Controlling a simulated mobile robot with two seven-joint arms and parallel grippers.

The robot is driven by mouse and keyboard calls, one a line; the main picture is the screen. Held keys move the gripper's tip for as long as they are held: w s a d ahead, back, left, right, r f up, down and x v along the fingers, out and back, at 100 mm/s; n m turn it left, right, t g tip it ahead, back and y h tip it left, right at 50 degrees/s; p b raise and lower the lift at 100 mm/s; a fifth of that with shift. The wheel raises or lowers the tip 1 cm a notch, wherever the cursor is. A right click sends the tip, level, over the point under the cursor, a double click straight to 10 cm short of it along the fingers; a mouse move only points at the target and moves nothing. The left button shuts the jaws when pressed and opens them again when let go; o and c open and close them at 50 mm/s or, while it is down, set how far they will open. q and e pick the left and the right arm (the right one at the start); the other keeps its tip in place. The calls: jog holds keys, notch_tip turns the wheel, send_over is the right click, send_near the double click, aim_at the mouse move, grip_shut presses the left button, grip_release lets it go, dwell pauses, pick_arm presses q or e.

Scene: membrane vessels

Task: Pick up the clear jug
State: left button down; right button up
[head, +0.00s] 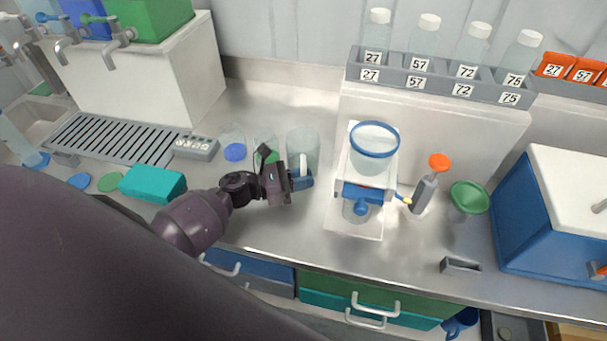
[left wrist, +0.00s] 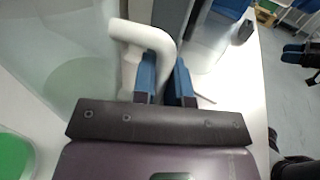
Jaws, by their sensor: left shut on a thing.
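The clear jug (head: 303,142) stands on the steel counter, at the right end of a row of three see-through vessels. Its white handle (head: 303,163) faces my left gripper (head: 300,180). The gripper's blue fingers are shut on this handle. In the left wrist view, the white handle (left wrist: 130,50) passes between the blue fingers of the gripper (left wrist: 165,82), with the jug's clear wall (left wrist: 75,55) on the left. The jug appears upright; its base is partly hidden.
Vessels with a blue part (head: 234,152) and a green part (head: 266,155) stand left of the jug. A white stand with a blue-rimmed funnel (head: 375,150) is close on the right. A teal block (head: 152,184) lies left. The counter front right of my gripper is clear.

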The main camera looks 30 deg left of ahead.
pick_arm(q)
notch_tip(320, 180, up, 20)
jog(key=p, duration=0.1)
jog(key=shift+f, duration=0.25)
jog(key=shift+r, duration=0.1)
